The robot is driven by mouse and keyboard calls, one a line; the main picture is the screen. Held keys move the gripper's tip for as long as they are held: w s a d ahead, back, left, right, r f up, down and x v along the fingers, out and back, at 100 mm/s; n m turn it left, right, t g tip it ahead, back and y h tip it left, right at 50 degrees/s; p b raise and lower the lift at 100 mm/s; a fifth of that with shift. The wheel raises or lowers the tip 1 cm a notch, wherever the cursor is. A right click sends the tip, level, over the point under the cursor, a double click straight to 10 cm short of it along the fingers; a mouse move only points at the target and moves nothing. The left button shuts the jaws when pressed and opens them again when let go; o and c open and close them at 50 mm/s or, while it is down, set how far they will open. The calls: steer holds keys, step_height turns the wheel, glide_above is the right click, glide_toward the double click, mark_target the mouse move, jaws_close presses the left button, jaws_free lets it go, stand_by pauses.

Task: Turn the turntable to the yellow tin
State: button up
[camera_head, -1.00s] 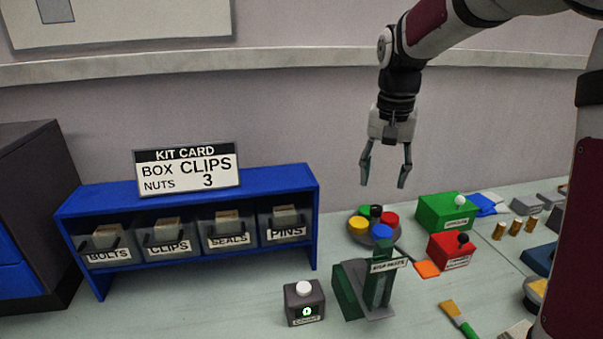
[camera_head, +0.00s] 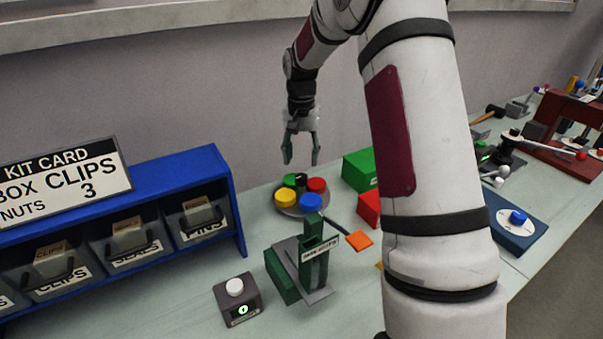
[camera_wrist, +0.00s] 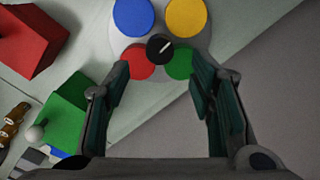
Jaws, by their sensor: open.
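The turntable (camera_head: 289,211) is a grey disc on the bench with a black centre knob (camera_head: 301,179) that has a white pointer line in the wrist view (camera_wrist: 160,49). Around the knob stand a yellow tin (camera_head: 285,197), a blue tin (camera_head: 311,202), a red tin (camera_head: 317,185) and a green tin (camera_head: 290,180). In the wrist view the yellow tin (camera_wrist: 186,17) is upper right of the knob. My gripper (camera_head: 301,163) is open and empty above the turntable, pointing down. In the wrist view its fingers (camera_wrist: 160,95) lie below the knob, near the red and green tins.
A blue rack (camera_head: 228,190) with labelled bins is at the left. A green holder (camera_head: 283,275) and a grey button box (camera_head: 237,300) stand in front. A green box (camera_head: 358,167) and a red box (camera_head: 368,208) are right of the turntable, partly hidden by my arm.

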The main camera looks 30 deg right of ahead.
mark_target(301, 177)
step_height(301, 177, down, 6)
steer(key=shift+f, duration=0.25)
jaws_close()
